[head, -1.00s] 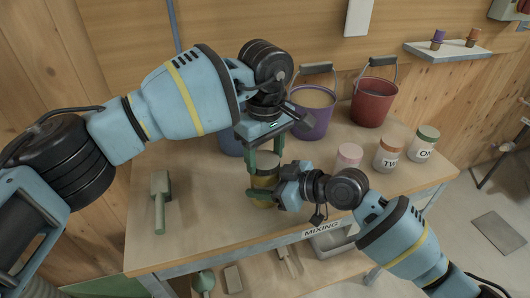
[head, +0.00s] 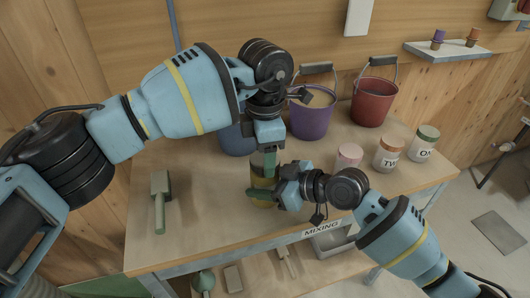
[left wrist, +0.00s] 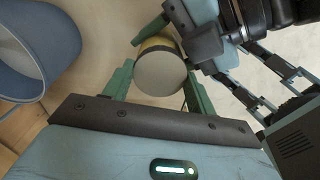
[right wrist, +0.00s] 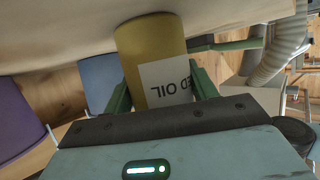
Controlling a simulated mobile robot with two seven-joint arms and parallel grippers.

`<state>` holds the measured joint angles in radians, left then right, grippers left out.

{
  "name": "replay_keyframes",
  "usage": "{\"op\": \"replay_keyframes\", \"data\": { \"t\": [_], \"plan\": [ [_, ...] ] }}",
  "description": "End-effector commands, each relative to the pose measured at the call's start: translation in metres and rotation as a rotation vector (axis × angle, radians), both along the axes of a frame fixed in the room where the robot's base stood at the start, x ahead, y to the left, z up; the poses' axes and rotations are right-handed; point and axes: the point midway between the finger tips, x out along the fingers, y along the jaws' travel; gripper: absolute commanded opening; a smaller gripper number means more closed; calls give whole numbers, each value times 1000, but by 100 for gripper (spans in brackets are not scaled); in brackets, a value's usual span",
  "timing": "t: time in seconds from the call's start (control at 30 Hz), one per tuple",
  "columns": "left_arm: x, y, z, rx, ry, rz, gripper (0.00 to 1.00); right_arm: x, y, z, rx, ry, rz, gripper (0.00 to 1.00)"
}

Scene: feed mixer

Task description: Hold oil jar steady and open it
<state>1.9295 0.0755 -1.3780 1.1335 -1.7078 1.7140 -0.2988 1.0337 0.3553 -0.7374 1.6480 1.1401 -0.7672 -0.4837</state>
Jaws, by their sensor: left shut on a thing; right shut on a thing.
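The oil jar (head: 263,182) stands upright on the workbench, yellow with a pale round lid. In the right wrist view the jar (right wrist: 150,42) shows a white label reading "ED OIL" upside down. My right gripper (head: 262,194) is shut around the jar body from the right. My left gripper (head: 265,167) points down from above, its green fingers shut on either side of the lid. The left wrist view shows the lid (left wrist: 160,73) between these fingers. The lid is mostly hidden behind the left fingers in the head view. It looks seated on the jar.
Blue (head: 237,140), purple (head: 311,118) and red (head: 371,103) buckets stand behind. A pink-lidded jar (head: 348,158) and two labelled jars (head: 387,155) (head: 422,146) stand to the right. A green tool (head: 160,200) lies left. The bench's front left is clear.

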Motion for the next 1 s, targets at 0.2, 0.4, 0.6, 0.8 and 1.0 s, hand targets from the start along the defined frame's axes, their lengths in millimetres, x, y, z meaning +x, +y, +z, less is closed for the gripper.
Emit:
{"op": "replay_keyframes", "data": {
  "t": [0.2, 0.4, 0.6, 0.8, 1.0],
  "plan": [
    [0, 0, 0, -1, -1, 81, 29, 0, 0, 0, -1, 1, 1, 0],
    [0, 0, 0, 0, -1, 80, 29, 0, 0, 0, -1, 1, 1, 0],
    [0, 0, 0, 0, -1, 78, 78, 0, 0, 0, 0, 2, 1, 0],
    [0, 0, 0, 0, -1, 78, 78, 0, 0, 0, 0, 2, 1, 0],
    [0, 0, 7, 0, -2, 78, 78, 0, 0, 0, 0, 2, 1, 0]
  ]
}}
